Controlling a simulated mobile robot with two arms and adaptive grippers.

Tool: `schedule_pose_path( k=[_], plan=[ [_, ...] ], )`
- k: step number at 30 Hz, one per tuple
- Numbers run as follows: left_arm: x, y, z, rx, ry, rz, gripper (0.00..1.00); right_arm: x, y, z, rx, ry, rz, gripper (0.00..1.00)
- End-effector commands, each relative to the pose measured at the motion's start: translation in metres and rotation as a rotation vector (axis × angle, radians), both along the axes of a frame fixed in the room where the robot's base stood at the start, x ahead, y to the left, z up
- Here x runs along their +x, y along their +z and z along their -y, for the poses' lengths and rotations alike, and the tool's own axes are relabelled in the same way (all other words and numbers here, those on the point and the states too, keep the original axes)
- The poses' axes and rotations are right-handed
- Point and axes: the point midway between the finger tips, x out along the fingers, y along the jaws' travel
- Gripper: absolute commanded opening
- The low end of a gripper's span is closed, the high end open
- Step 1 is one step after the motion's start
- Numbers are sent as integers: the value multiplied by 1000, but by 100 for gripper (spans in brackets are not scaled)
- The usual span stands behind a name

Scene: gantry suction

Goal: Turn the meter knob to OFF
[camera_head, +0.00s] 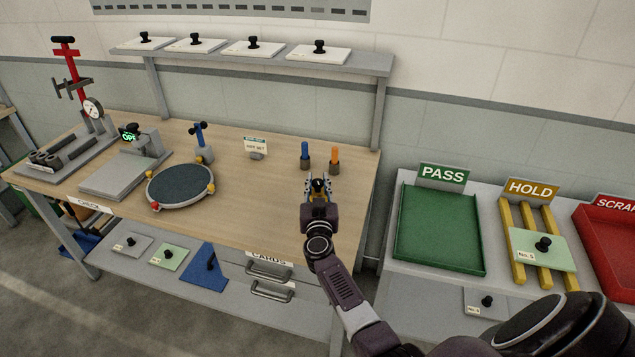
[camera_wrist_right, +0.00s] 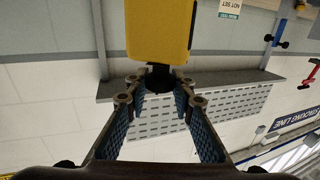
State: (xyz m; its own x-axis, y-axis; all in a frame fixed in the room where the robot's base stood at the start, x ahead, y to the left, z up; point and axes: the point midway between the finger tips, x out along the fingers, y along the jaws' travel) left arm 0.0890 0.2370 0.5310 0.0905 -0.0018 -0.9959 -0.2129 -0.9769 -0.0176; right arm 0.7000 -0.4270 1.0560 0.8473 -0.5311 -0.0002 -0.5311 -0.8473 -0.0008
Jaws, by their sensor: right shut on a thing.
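In the right wrist view the fingertips (camera_wrist_right: 158,86) close around a dark round knob (camera_wrist_right: 158,77) on the end of a yellow block-like body (camera_wrist_right: 160,28), which looks like the meter. In the head view the gripper hides nearly all of this body; only small yellow bits show beside the fingers. The knob's markings and its setting cannot be read. My left gripper is in neither view.
A blue-topped holder (camera_head: 305,155) and an orange-topped one (camera_head: 335,158) stand just behind the gripper. A small sign (camera_head: 256,145), a round dark plate (camera_head: 181,184) and a dial gauge stand (camera_head: 93,107) are to the left. The green PASS tray (camera_head: 438,231) is to the right.

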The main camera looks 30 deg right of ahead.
Motion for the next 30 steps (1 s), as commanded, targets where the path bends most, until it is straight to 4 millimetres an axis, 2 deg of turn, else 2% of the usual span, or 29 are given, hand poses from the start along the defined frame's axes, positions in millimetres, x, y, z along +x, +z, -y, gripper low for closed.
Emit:
schedule_pose_path(
  k=[11,12,16,25,30],
  plan=[
    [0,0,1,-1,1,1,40,0,1,1,-2,-2,0,0],
    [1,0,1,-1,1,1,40,0,1,1,-2,-2,0,26],
    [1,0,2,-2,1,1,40,0,0,1,-2,-2,0,40],
    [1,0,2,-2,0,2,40,-1,0,0,-1,-1,-1,41],
    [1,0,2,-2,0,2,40,-12,-1,-8,2,0,0,41]
  ],
)
